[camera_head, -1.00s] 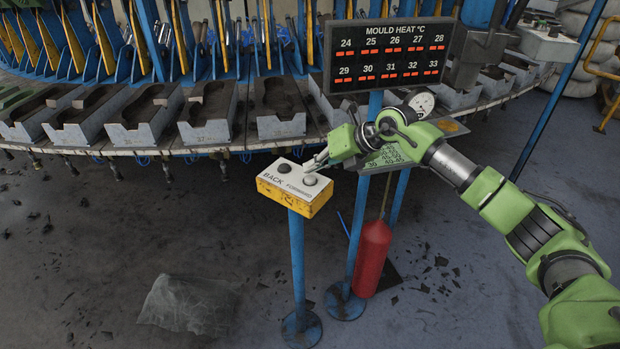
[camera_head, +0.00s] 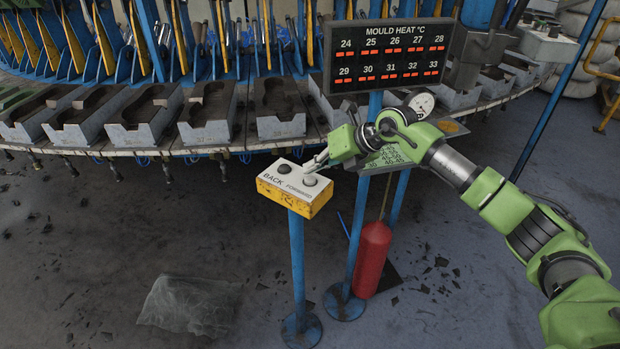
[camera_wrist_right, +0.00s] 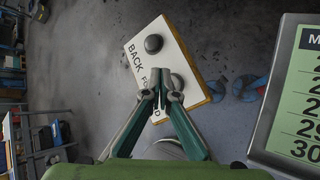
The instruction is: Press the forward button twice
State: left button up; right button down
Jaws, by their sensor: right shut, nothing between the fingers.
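The yellow button box (camera_head: 292,200) with a white top stands on a blue post. Its dark back button (camera_head: 284,169) is on the left, and the grey forward button (camera_head: 310,180) is on the right. In the wrist view the back button (camera_wrist_right: 154,43) shows clear, while the forward button (camera_wrist_right: 177,82) is partly hidden behind my fingers. My right gripper (camera_head: 310,165) is shut and empty, its tips just above and beside the forward button; it also shows in the wrist view (camera_wrist_right: 168,85). I cannot tell whether the tips touch the button. My left gripper is not in view.
The rotary machine with grey sole moulds (camera_head: 282,108) curves across the back. A mould heat display (camera_head: 388,57) hangs above my right arm. A red extinguisher (camera_head: 372,258) stands right of the post. A crumpled sheet (camera_head: 190,305) lies on the floor.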

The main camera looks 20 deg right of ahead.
jog(key=shift+f, duration=0.4)
